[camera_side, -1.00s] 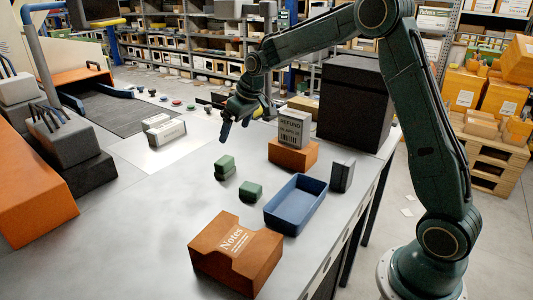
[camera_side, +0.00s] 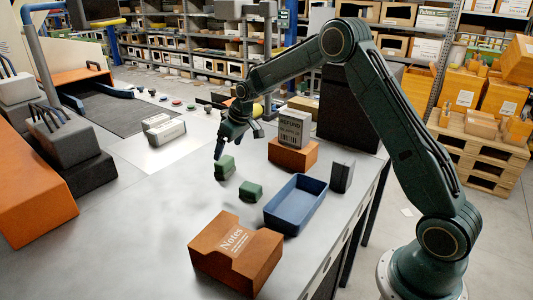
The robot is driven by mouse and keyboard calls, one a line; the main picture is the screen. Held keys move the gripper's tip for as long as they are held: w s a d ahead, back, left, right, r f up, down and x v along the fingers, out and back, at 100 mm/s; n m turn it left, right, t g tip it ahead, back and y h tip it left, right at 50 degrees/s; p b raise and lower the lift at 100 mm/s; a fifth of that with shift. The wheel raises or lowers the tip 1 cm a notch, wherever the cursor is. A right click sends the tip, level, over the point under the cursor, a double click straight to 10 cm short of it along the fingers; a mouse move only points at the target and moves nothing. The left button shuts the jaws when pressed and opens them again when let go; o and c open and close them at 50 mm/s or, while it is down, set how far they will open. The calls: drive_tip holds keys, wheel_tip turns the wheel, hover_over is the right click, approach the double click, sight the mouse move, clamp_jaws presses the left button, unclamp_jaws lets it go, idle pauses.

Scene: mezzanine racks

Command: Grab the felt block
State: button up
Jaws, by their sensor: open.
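Two small dark green blocks lie on the grey table in the side view. The left green block (camera_side: 225,168) shows a line around it like a two-part stack; the right green block (camera_side: 251,191) is lower and nearer the blue tray. A dark grey upright block (camera_side: 342,175) stands right of the tray. I cannot tell for sure which one is the felt block. My gripper (camera_side: 238,142) is open and empty, pointing down, above and slightly behind the left green block. One blue fingertip is close over that block in the picture; contact is unclear.
A blue tray (camera_side: 271,215) sits right of the green blocks. An orange Notes box (camera_side: 264,271) is in front. An orange block (camera_side: 291,162) bearing a grey labelled box (camera_side: 294,128) stands right of my gripper. A white labelled box (camera_side: 164,130) lies left. The table's left middle is clear.

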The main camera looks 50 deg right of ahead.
sight(225, 159)
drive_tip(key=shift+x, duration=1.95)
drive_tip(key=shift+f, duration=0.15)
drive_tip(key=shift+x, duration=2.45)
drive_tip(key=c, duration=1.1)
